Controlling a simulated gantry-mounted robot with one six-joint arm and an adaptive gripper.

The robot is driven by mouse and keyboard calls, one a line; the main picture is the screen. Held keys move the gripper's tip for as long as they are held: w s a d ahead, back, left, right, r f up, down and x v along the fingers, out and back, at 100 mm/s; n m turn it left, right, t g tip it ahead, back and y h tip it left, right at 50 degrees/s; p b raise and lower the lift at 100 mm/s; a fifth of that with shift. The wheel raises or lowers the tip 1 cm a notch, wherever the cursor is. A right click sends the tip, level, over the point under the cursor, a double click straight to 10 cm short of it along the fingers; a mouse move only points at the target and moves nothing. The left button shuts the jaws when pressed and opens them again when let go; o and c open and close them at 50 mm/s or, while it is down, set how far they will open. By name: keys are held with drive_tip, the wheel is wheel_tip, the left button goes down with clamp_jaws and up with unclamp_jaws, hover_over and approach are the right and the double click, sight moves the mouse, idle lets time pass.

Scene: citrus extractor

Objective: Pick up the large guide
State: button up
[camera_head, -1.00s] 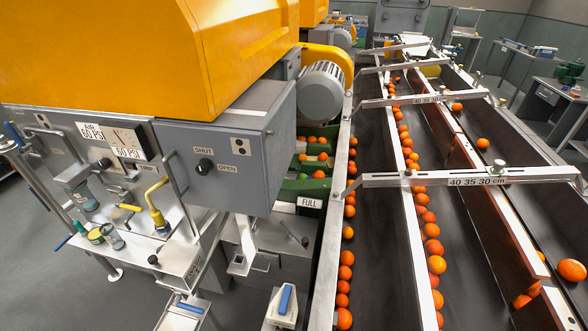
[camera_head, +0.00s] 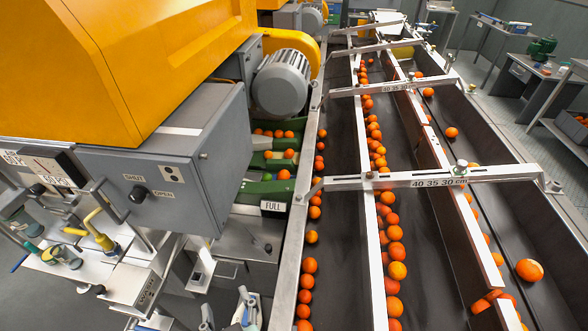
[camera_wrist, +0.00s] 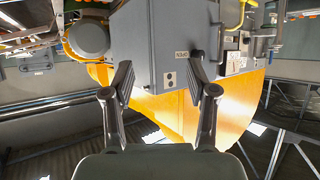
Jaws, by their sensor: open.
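My gripper (camera_wrist: 160,82) is open and empty in the wrist view, its two dark fingers apart in front of the grey control box (camera_wrist: 168,40). The wrist picture shows the machine upside down. I cannot tell for sure which thing is the large guide. Metal crossbars span the conveyor lanes in the head view; the nearest crossbar (camera_head: 400,182) is marked "40 35 30 cm". Grey and white pieces with blue parts (camera_head: 245,305) show at the bottom edge of the head view, cut off and unclear.
The yellow extractor (camera_head: 130,60) with its control box (camera_head: 160,165) and grey motor (camera_head: 281,82) stands at left. Oranges lie in rows along the conveyor lanes (camera_head: 342,235). A side bench (camera_head: 540,72) is at far right. The dark lanes have bare stretches between oranges.

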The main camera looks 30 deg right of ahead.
drive_tip(key=shift+a, duration=0.25)
idle(0.4)
drive_tip(key=m+g+h+b, duration=0.1)
drive_tip(key=m+g+b, duration=0.3)
drive_tip(key=g, duration=0.1)
hover_over(246, 319)
wheel_tip(246, 319, down, 24)
drive_tip(key=r, duration=0.1)
drive_tip(key=f+m+g, duration=0.1)
drive_tip(key=f, duration=0.6)
drive_tip(key=f+m+g+h+b, duration=0.1)
drive_tip(key=f, duration=0.6)
drive_tip(key=f+m+g+b, duration=0.1)
drive_tip(key=f+g, duration=0.1)
drive_tip(key=f, duration=0.6)
drive_tip(key=shift+s+a+h, duration=0.25)
drive_tip(key=shift+h, duration=0.05)
drive_tip(key=shift+s+f, duration=0.2)
drive_tip(key=shift+f, duration=0.2)
drive_tip(key=b+x, duration=0.2)
drive_tip(key=b, duration=0.1)
drive_tip(key=shift+d+f, duration=0.1)
drive_tip(key=shift+f, duration=0.3)
drive_tip(key=shift+w, duration=0.1)
